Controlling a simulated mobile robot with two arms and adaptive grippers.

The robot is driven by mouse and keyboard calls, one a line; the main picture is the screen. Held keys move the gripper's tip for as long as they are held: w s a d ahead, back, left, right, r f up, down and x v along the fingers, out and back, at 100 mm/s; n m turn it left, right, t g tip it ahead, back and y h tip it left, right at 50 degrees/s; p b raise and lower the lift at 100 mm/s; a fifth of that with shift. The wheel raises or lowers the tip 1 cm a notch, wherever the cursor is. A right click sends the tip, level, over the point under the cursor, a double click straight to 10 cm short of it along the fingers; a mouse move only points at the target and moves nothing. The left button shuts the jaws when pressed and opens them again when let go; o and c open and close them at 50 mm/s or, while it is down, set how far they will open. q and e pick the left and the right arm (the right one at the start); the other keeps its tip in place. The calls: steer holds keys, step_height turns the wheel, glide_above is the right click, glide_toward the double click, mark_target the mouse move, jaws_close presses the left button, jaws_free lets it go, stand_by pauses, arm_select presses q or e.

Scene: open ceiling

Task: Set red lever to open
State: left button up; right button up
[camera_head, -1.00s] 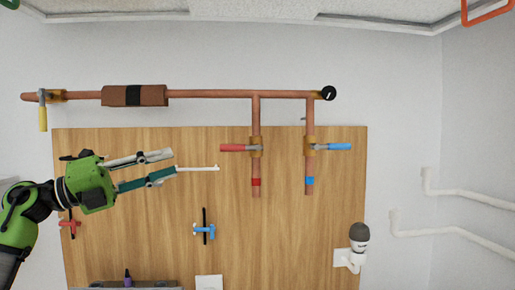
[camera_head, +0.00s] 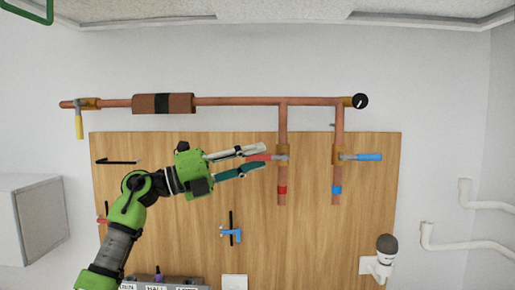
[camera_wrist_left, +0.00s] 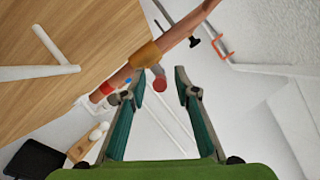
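The red lever (camera_head: 259,157) sticks out level to the left from a brass valve (camera_head: 282,155) on a vertical copper pipe (camera_head: 282,182) with a red band. My left gripper (camera_head: 264,158) is at this lever, with one finger above it and one below in the head view. In the left wrist view the fingers stand well apart, and the round red end of the lever (camera_wrist_left: 160,84) shows between their tips. I see no clear contact. My right gripper is not in view.
A similar valve with a blue lever (camera_head: 361,157) stands to the right. A horizontal copper pipe (camera_head: 235,101) runs above, with a yellow lever (camera_head: 79,125) at its left. A white rod (camera_wrist_left: 45,72) shows by the wooden board (camera_wrist_left: 70,30). A blue clamp (camera_head: 231,233) hangs below.

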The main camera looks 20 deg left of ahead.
arm_select(q)
steer(key=shift+w+d+r, duration=0.1)
steer(key=shift+w+d, duration=0.2)
steer(key=shift+d, duration=0.1)
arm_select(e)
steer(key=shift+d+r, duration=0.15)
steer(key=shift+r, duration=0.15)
arm_select(q)
jaws_close()
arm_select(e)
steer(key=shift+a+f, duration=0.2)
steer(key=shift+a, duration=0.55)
